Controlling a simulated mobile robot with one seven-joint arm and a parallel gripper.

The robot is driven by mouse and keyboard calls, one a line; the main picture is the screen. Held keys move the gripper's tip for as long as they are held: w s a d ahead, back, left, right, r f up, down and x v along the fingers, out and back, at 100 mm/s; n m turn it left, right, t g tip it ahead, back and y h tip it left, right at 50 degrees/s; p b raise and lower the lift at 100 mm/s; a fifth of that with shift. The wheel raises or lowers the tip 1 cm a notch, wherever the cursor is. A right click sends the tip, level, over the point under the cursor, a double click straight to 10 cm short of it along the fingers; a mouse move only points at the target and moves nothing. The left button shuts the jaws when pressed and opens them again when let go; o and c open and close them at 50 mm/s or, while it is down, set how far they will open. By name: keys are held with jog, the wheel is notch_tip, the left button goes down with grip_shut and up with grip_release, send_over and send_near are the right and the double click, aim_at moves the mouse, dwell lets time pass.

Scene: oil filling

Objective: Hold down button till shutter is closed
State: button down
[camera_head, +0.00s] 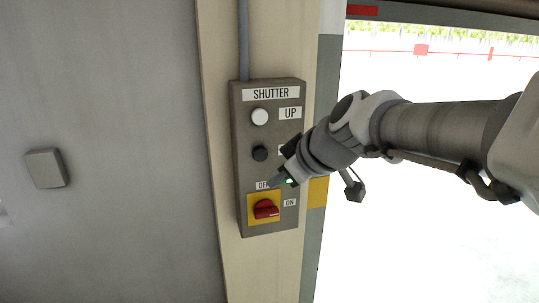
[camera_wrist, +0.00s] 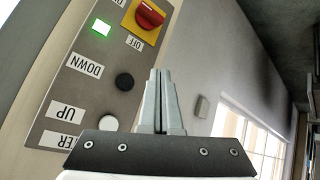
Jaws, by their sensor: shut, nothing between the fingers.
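The grey shutter control box (camera_head: 243,140) is fixed to a cream post. It has a white button (camera_head: 260,117) beside the UP label and a black button (camera_head: 260,153) below it. In the wrist view, upside down, the black button (camera_wrist: 124,81) is beside the DOWN label (camera_wrist: 84,65). My gripper (camera_head: 277,181) is shut and empty, in front of the box, below the black button in the head view. In the wrist view its fingertips (camera_wrist: 160,73) appear to the right of that button. Contact with the box cannot be told. The doorway (camera_head: 430,220) is open to bright outdoors.
A red rotary switch (camera_head: 266,209) on a yellow plate is low on the box, close to my fingertips. A lit green lamp (camera_wrist: 102,27) is near it. A grey wall box (camera_head: 45,168) is at left. My arm crosses the doorway from the right.

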aim_at(265, 156)
jog(key=shift+w+a+p, duration=0.4)
jog(key=shift+w+p, duration=0.1)
jog(key=shift+w, duration=0.9)
jog(key=shift+w+a+p, duration=0.45)
jog(key=shift+w, duration=1)
jog(key=shift+w+a+p, duration=0.4)
jog(key=shift+w+p, duration=0.1)
jog(key=shift+w, duration=0.9)
jog(key=shift+w+f, duration=0.1)
jog(key=shift+w+a+b, duration=0.1)
jog(key=shift+w+b, duration=0.15)
jog(key=shift+b, duration=0.05)
